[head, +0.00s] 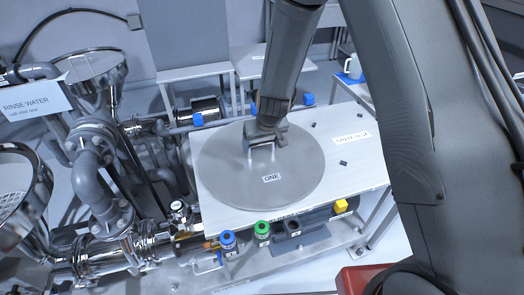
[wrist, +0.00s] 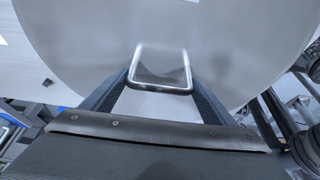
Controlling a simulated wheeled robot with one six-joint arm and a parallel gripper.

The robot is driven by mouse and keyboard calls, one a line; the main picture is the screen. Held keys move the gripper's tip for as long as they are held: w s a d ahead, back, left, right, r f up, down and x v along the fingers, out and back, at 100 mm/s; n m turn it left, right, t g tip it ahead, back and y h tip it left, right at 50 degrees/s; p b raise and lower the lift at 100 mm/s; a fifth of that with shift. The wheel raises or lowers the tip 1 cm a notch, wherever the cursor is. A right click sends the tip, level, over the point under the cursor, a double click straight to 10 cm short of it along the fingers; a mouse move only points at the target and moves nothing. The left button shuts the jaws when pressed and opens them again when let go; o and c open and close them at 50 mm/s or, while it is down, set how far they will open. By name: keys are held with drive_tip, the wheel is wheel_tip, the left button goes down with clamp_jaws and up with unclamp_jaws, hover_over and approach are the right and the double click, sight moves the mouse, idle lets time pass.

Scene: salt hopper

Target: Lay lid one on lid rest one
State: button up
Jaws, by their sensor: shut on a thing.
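Lid one (head: 290,190) is a large round grey metal disc labelled "ONE" in the head view. It lies over the left part of a pale table top, and I cannot tell whether it touches the top or hangs just above it. My gripper (head: 265,142) is shut on the lid's loop handle, which shows clearly between the fingers in the wrist view (wrist: 160,88). A lid rest (head: 352,138) with a partly readable label and small dark pads is bare on the right of the table. Any rest marking under the lid is hidden.
A white mug (head: 353,66) stands at the back right. A red object (head: 358,278) is at the lower right.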

drive_tip(key=shift+f+b, duration=0.4)
drive_tip(key=shift+f, duration=0.2)
drive_tip(key=shift+f, duration=0.1)
drive_tip(key=o, duration=2.1)
drive_tip(key=shift+c, duration=0.2)
drive_tip(key=p+v, duration=0.7)
drive_tip(key=v, duration=0.5)
drive_tip(key=shift+p, duration=0.3)
drive_tip(key=s+d+r+m, duration=0.1)
drive_tip(key=s+d+r, duration=0.6)
drive_tip(key=s+d, duration=0.1)
drive_tip(key=s+d+r+m+g+h, duration=0.1)
drive_tip(key=s+d+r+m, duration=0.1)
drive_tip(key=s+d+r, duration=0.5)
drive_tip(key=s+d, duration=0.1)
drive_tip(key=s, duration=0.3)
drive_tip(key=shift+g, duration=0.3)
